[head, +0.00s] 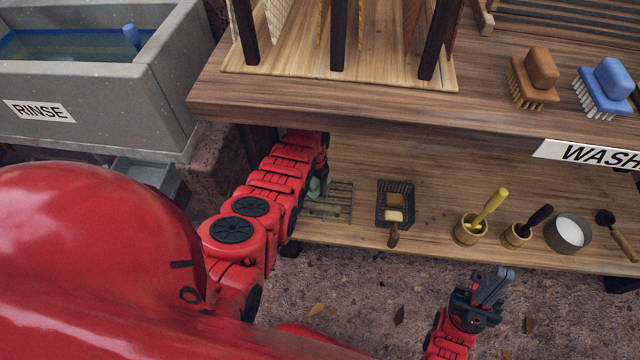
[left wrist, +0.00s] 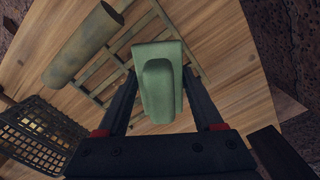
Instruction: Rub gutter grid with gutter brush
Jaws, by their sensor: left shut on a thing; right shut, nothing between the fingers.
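The gutter brush (left wrist: 158,85) is a pale green block with a raised grip. My left gripper (left wrist: 158,76) is shut on it, one finger on each side. In the head view a bit of green (head: 315,187) shows beside my left arm, on the lower shelf. The gutter grid (head: 334,201) is a greenish slatted frame lying flat there; it also shows behind the brush in the left wrist view (left wrist: 133,38). The brush is over the grid's edge; I cannot tell whether they touch. My right gripper (head: 497,284) is shut and empty, in front of the shelf.
A green cylinder (left wrist: 82,46) lies beside the grid. A black tray (head: 395,216) with small items is to the right. Further right stand pots with brushes (head: 468,231) and a bowl (head: 568,233). The bench edge (head: 370,122) overhangs the shelf. A rinse basin (head: 95,95) stands left.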

